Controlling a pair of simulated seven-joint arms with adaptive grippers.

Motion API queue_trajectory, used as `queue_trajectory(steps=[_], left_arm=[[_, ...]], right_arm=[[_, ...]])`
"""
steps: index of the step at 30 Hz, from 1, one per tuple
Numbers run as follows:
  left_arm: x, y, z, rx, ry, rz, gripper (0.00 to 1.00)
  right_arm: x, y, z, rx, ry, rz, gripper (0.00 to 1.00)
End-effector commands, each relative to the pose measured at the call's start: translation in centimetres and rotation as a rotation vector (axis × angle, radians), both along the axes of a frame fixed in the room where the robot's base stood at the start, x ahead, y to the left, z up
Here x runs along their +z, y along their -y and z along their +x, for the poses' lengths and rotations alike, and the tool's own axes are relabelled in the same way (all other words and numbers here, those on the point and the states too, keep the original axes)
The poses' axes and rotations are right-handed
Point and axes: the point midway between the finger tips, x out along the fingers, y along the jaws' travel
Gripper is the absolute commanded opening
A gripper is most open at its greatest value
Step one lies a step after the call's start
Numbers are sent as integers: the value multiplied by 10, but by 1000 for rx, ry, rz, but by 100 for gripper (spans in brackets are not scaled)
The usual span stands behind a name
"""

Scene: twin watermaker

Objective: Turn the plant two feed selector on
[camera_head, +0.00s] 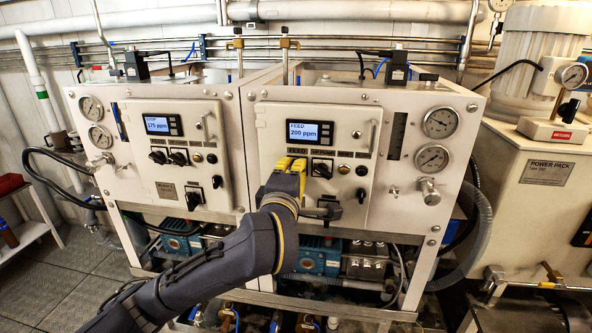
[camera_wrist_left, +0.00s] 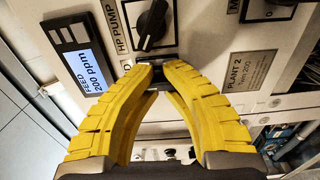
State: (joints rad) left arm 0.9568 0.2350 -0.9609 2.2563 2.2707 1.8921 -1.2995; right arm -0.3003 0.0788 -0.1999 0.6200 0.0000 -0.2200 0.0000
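Plant two is the right-hand white cabinet in the head view, and its display (camera_head: 303,131) reads FEED, 200 ppm. My left gripper (camera_head: 291,163) comes up from below to the first selector position under that display. In the left wrist view its yellow fingertips (camera_wrist_left: 163,65) are close together on the dark feed selector (camera_wrist_left: 165,74), with a small part of it showing between them. The fingers hide most of the knob, so I cannot tell its angle. My right gripper is in neither view.
The HP pump selector (camera_head: 321,168) is just right of the fingers; it also shows in the left wrist view (camera_wrist_left: 151,24).

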Motion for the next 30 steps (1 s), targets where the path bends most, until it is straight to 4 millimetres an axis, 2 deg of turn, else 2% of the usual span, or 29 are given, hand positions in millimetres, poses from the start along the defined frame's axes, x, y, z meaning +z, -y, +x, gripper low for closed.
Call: queue_trajectory(steps=[1, 14, 27, 30], left_arm=[[-9, -4, 3, 11, -22, 9, 0], [-4, -6, 4, 16, -9, 10, 0], [-5, -6, 4, 18, -12, 9, 51], [-5, -6, 4, 16, -12, 9, 60]], right_arm=[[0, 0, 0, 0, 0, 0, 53], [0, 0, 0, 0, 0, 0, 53], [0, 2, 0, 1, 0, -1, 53], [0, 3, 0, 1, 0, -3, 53]])
